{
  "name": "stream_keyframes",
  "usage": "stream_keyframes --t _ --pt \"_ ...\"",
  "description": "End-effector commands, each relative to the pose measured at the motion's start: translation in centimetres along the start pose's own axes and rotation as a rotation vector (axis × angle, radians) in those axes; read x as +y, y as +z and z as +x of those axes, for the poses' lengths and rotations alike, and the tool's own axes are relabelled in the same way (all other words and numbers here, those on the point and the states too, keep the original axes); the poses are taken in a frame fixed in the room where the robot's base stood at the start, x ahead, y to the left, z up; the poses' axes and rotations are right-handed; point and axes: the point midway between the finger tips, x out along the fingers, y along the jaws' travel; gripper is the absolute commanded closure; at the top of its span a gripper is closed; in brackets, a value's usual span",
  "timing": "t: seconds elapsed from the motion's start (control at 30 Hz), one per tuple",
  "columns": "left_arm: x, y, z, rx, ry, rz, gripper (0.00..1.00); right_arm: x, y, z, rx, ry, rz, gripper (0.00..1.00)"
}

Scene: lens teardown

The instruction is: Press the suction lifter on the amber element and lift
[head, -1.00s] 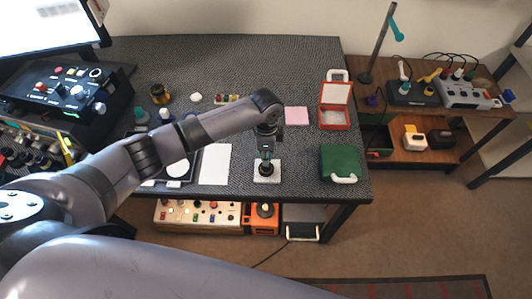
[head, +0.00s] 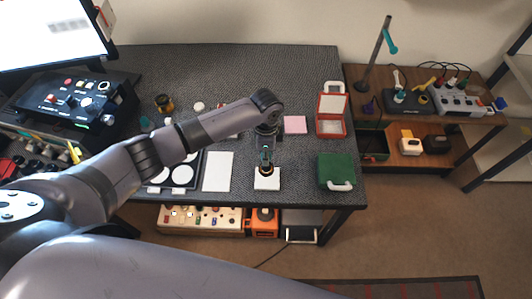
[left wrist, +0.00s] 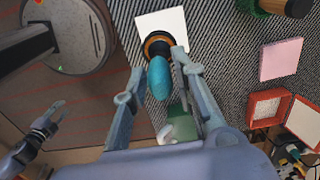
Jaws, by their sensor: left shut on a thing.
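My left gripper (head: 266,152) is shut on the suction lifter, whose teal handle (left wrist: 159,78) stands between the fingers in the left wrist view. The lifter's dark cup with an amber-gold rim, which looks like the amber element (left wrist: 158,42), is below the handle. In the head view the cup (head: 266,170) hangs just above the white pad (head: 267,183), with a small gap seemingly between them. The cup hides most of the element.
A white sheet (head: 218,171) lies left of the pad, beside a dark tray with white discs (head: 182,175). A green box (head: 337,171), an open red case (head: 331,128) and a pink pad (head: 295,125) are to the right. The mat between is clear.

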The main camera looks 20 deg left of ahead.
Motion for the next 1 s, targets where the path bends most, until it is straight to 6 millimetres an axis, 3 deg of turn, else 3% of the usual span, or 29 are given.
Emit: stream_keyframes --t 0.17,0.57,1.0 --pt "0.0 0.0 -1.4 0.000 0.000 0.000 0.99 0.0 -0.1 -1.4 0.000 0.000 0.000 0.65" --pt "-0.1 0.0 -3.6 0.001 -0.001 0.000 0.99 0.1 -0.2 -2.5 0.000 0.000 0.000 0.65" --pt "0.0 0.0 -3.8 0.000 -0.001 0.000 0.99 0.1 -0.2 -2.5 0.000 0.001 -0.001 0.65"
